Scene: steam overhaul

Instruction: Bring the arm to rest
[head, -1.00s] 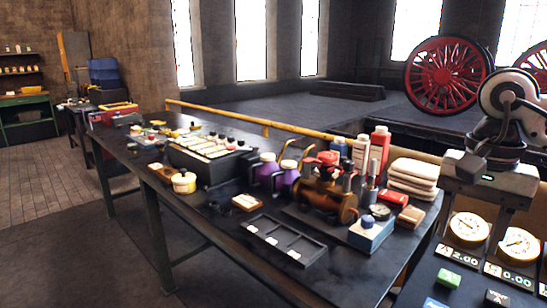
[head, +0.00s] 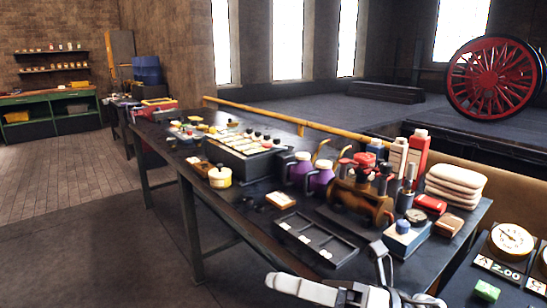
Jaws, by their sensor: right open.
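My right gripper (head: 350,280) shows at the bottom edge, right of centre, as pale and grey parts in front of the near side of the workbench. It is open, with nothing seen between its jaws. Its lower part is cut off by the frame. It appears near a dark partitioned tray (head: 318,243), but I cannot tell the height between them. My left gripper is not in view.
The dark workbench (head: 268,222) carries a brass valve assembly (head: 358,200), purple jugs (head: 318,182), bottles, folded cloths (head: 455,185) and a blue-and-white box (head: 403,238). A gauge panel (head: 512,240) stands at right. Open floor (head: 100,250) lies left.

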